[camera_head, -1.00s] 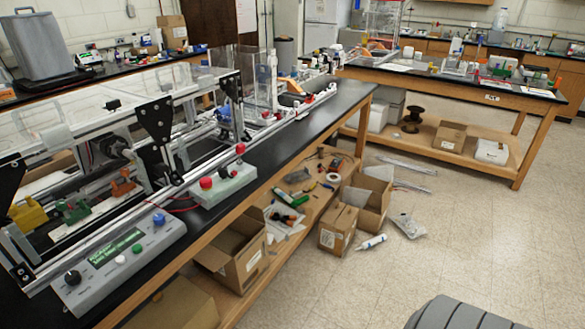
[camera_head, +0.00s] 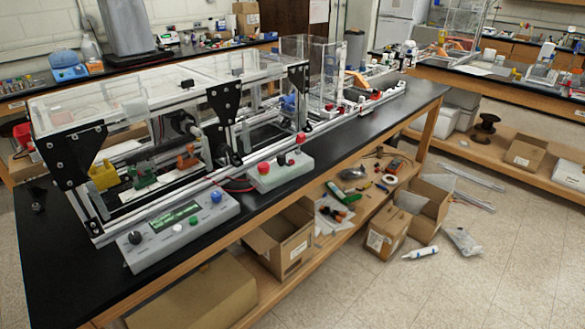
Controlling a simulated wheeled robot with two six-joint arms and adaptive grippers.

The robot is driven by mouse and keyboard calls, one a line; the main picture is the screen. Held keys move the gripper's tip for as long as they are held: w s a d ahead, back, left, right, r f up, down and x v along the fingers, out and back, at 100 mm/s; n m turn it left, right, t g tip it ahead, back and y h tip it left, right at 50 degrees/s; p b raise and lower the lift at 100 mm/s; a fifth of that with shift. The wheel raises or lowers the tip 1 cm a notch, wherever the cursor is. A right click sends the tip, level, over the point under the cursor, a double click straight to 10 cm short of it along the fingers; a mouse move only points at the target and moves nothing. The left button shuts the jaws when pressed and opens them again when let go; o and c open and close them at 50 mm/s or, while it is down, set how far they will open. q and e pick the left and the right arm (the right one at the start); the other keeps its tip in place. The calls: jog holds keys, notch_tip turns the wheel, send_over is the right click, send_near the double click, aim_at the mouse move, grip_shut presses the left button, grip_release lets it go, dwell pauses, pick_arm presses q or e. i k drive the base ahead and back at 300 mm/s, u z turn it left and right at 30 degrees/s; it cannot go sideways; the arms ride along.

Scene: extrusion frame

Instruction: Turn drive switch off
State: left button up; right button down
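Two grey control boxes sit on the front edge of the black bench, in front of the extrusion frame (camera_head: 205,105). The nearer control box (camera_head: 180,230) has a green display, a black knob (camera_head: 135,238), and white, green and blue buttons. The farther control box (camera_head: 278,172) has a red knob (camera_head: 264,168) on its front and another red knob (camera_head: 301,138) on a raised part. I cannot tell which of these controls is the drive switch, as labels are too small to read. Neither of my grippers is in view.
The black bench top (camera_head: 60,275) is bare at the near left. Cardboard boxes (camera_head: 282,240) and loose tools lie on the shelf below. More boxes and a white tube (camera_head: 421,252) are on the floor. The floor (camera_head: 400,300) at right is mostly clear.

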aim_at(280, 157)
jog(key=u, duration=1.45)
jog(key=i, duration=0.95)
jog(key=z, duration=2.95)
jog(key=i, duration=0.25)
jog(key=z, duration=0.1)
